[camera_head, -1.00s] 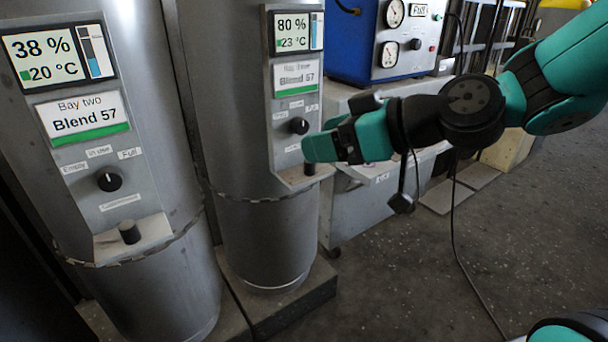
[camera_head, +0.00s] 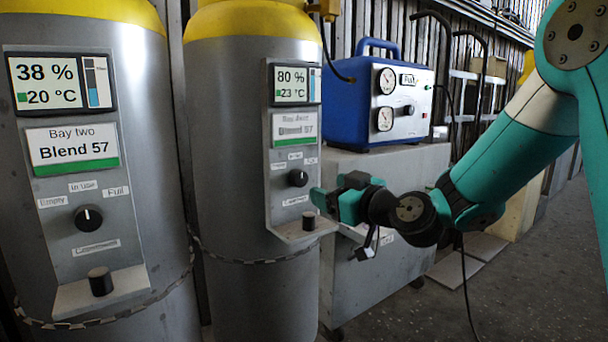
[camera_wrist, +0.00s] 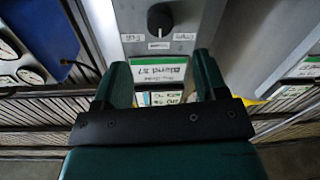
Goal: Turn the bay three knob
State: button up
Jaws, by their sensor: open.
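The bay three knob (camera_head: 298,178) is a round black knob on the grey panel of the middle cylinder, below a partly blurred Blend 57 label (camera_head: 295,128). In the wrist view the knob (camera_wrist: 160,18) appears upside down at the top, its white mark towards the "In use" label. My gripper (camera_head: 325,198) is just right of and below the knob in the head view, apart from it. In the wrist view my gripper (camera_wrist: 162,76) is open and empty, its two teal fingers either side of the Blend label, with the knob beyond the tips.
A black peg (camera_head: 309,220) stands on the ledge below the knob, close to my gripper. The bay two knob (camera_head: 88,218) is on the left cylinder. A blue gauge box (camera_head: 350,110) sits on a grey cabinet (camera_head: 385,180) behind. Open floor lies at right.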

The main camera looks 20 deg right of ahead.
aim_at(302, 180)
jog(key=p+x, duration=0.1)
jog(key=x, duration=0.7)
jog(key=shift+w+a, duration=0.1)
jog(key=shift+w, duration=0.2)
jog(key=c, duration=0.9)
jog(key=shift+a, duration=0.1)
